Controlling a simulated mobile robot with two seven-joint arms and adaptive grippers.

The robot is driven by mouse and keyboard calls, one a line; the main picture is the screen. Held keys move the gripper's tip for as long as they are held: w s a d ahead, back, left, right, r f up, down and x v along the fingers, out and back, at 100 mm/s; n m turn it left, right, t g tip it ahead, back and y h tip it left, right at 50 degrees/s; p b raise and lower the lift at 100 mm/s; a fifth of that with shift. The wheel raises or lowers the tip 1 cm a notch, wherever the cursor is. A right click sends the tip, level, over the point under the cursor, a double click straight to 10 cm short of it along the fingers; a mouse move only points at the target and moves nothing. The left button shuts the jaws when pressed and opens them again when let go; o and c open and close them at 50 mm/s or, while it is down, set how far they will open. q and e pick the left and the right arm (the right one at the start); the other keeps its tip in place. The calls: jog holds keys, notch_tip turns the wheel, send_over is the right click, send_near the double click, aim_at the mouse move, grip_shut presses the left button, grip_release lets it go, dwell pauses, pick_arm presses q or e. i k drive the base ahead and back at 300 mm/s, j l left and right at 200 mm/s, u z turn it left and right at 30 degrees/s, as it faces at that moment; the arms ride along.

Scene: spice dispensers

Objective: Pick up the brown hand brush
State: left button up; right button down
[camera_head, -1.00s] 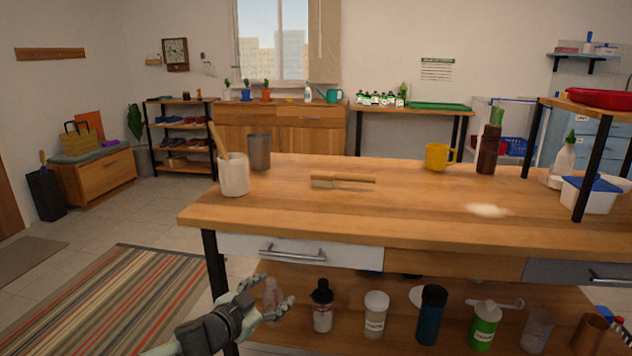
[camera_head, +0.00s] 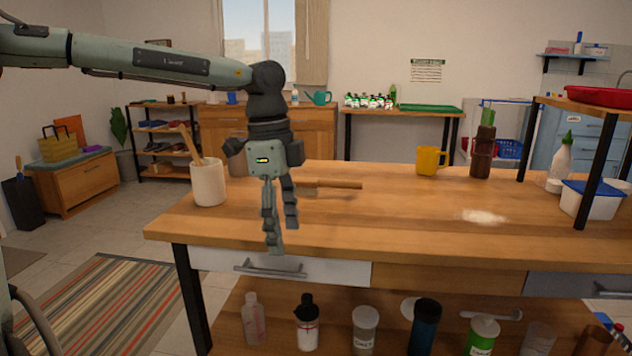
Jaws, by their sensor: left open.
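The brown hand brush (camera_head: 335,185) lies on the wooden worktable, with its handle pointing right. Its bristle end on the left is partly hidden behind my gripper. My left gripper (camera_head: 283,238) hangs fingers down over the front part of the table, nearer to me than the brush and to its left. Its fingers are apart and nothing is between them. My right gripper is not in view.
A cream crock (camera_head: 208,184) with a wooden tool stands left of the gripper, with a grey cup (camera_head: 236,160) behind. A yellow mug (camera_head: 430,160) and a brown grinder (camera_head: 482,152) stand at the back right. White powder (camera_head: 482,216) lies on the table (camera_head: 400,220).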

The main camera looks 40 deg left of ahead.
aim_at(305, 184)
jog(key=i+j, duration=0.9)
jog(key=i, duration=0.2)
